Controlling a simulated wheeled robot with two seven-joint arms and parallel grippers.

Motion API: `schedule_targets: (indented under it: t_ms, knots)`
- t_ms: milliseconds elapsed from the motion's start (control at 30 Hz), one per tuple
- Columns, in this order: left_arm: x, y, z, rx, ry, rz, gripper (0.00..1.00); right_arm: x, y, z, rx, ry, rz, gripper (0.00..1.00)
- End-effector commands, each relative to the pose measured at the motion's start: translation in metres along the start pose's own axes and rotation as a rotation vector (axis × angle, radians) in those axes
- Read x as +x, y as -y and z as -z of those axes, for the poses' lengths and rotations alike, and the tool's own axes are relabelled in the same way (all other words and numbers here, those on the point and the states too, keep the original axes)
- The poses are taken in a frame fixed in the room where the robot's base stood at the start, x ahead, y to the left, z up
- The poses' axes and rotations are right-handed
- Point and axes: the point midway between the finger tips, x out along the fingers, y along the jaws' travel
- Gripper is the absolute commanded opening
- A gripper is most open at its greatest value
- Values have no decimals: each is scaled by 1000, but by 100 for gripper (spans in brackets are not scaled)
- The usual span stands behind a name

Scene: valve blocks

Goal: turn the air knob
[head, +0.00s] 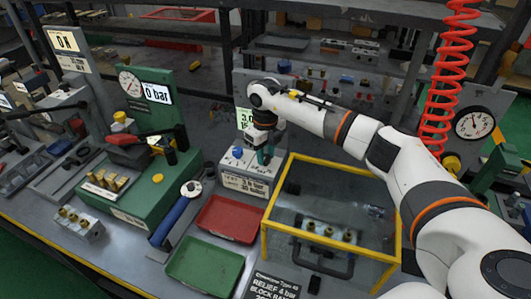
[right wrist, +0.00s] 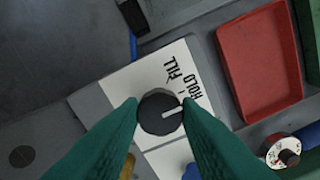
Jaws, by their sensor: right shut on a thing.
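The air knob (right wrist: 160,113) is a round black knob with a white pointer line, on a white plate (right wrist: 132,82) marked FILL and HOLD. In the right wrist view its line points right and slightly up, near the end of the word HOLD. My right gripper (right wrist: 160,104) is shut on the knob, one green fingertip on each side. In the head view my right gripper (head: 264,157) reaches down onto the small grey control box (head: 244,184), and the knob is hidden there. My left gripper is not in view.
A yellow-framed clear box (head: 277,206) stands close to the right, under my right arm. A red tray (head: 226,219) and a green tray (head: 204,267) lie in front. A green gauge stand (head: 150,97) is at left. A red coiled hose (head: 449,75) hangs at right.

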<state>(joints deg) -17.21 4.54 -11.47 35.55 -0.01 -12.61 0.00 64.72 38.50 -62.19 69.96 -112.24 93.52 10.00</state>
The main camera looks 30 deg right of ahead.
Motion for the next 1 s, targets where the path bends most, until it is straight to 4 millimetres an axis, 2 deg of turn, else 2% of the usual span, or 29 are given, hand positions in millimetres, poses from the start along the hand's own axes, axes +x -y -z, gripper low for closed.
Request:
schedule_targets:
  t_ms: [167,200,300,667,767,1000]
  knots:
    - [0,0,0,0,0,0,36,-1,-1,0,1,-3,-1,7]
    - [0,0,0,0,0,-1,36,-1,-1,0,0,-3,-1,37]
    - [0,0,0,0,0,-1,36,-1,-1,0,0,-2,-1,52]
    - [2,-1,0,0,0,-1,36,-5,0,1,-1,-2,-1,52]
    - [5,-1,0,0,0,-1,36,-17,-1,1,-1,-5,-1,52]
    - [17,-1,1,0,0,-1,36,-68,-1,1,0,-6,-2,52]
